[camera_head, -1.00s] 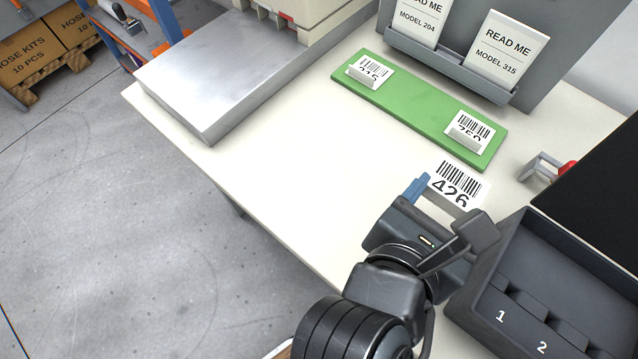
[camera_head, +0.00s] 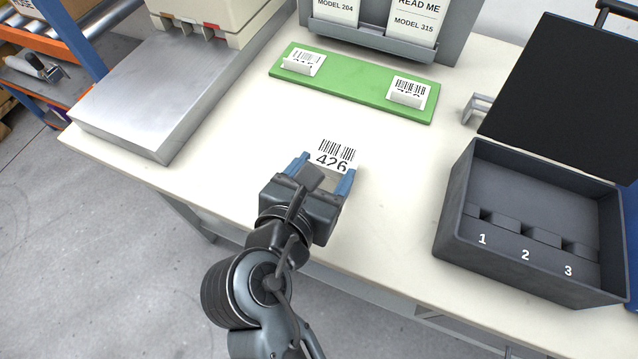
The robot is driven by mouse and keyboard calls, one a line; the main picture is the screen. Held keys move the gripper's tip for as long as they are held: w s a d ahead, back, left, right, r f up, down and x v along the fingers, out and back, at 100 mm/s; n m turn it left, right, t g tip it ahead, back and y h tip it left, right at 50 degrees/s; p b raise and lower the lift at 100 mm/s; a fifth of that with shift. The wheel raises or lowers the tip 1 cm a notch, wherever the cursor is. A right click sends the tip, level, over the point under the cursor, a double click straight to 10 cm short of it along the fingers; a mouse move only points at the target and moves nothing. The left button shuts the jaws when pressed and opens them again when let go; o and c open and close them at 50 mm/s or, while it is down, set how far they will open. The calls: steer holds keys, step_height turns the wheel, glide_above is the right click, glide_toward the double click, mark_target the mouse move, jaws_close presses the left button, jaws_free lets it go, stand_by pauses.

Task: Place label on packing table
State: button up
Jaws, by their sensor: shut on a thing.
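The label (camera_head: 337,151) is a white card with a barcode and the number 426. It is at the tips of my gripper (camera_head: 325,168), between the two blue fingers. My gripper is shut on the label over the front middle of the packing table (camera_head: 240,150), which has a cream top. The label's lower edge is partly hidden by the gripper. I cannot tell whether the label touches the tabletop or hovers just above it.
A green board (camera_head: 350,83) holds two other barcode labels. A dark box (camera_head: 455,215) with slots numbered 1, 2 and 3 stands at the right, near a black panel (camera_head: 565,90). A metal plate (camera_head: 150,95) lies at the left. A grey READ ME rack (camera_head: 375,40) stands behind.

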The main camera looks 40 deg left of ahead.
steer(key=shift+a+f, duration=0.3)
steer(key=shift+f, duration=0.05)
steer(key=shift+f+b, duration=0.3)
steer(key=shift+f, duration=1.5)
steer(key=shift+f, duration=0.15)
steer(key=o, duration=1)
steer(key=shift+r, duration=0.2)
steer(key=v, duration=1.2)
steer(key=shift+p, duration=0.3)
